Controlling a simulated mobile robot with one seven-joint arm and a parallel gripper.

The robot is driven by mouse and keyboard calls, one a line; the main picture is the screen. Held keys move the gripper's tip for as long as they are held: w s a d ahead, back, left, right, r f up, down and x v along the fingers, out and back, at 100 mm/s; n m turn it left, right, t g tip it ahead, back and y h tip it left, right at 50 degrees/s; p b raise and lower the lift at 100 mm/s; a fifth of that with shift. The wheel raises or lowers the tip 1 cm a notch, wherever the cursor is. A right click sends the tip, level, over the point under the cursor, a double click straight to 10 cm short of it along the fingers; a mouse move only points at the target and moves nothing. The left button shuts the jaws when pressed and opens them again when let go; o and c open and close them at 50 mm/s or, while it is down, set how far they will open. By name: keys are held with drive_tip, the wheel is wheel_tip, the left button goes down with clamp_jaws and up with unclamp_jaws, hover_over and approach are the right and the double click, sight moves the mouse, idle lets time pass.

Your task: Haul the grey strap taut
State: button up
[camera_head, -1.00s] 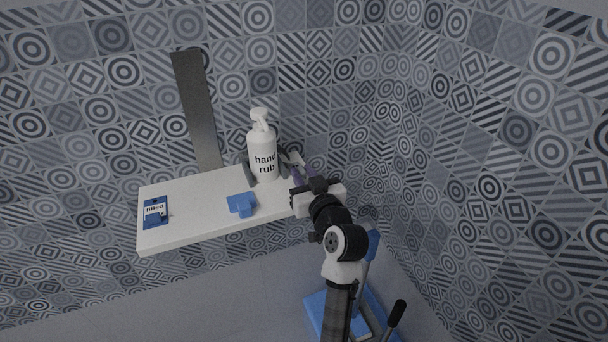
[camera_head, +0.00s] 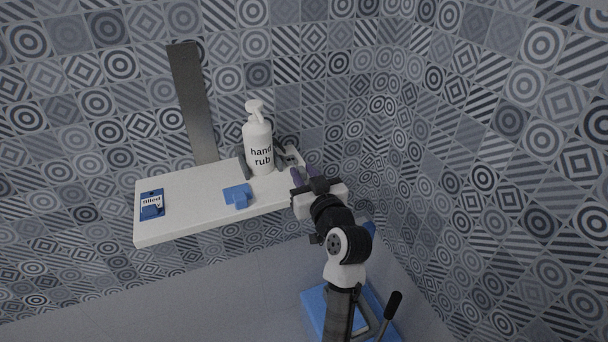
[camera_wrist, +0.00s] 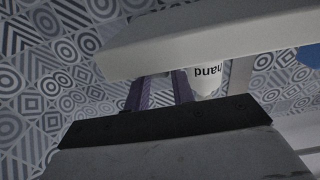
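A long dark grey flat strip (camera_head: 192,105) runs down the wall to the back of the white shelf; I cannot tell whether it is the strap. Smaller grey pieces flank the white hand rub bottle (camera_head: 257,145), one on its left (camera_head: 242,168). A pale fitting with a dark opening (camera_head: 291,156) stands right of the bottle. My gripper (camera_head: 298,177), with purple fingers, is at the shelf's right end, near that fitting. In the wrist view the two fingers (camera_wrist: 161,88) show a gap, but the shelf edge hides their tips and anything between them.
The white shelf (camera_head: 185,212) carries a blue block (camera_head: 238,197) and, at its left end, a blue card marked "filled" (camera_head: 151,204). A blue base (camera_head: 315,303) with a black-handled lever (camera_head: 393,303) stands below right. A tiled wall closes the right side.

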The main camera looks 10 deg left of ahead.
drive_tip(key=o, duration=0.4)
drive_tip(key=shift+c, duration=0.2)
drive_tip(key=p+v, duration=0.3)
drive_tip(key=v, duration=1)
drive_tip(key=shift+s+d, duration=0.25)
drive_tip(key=shift+s, duration=0.05)
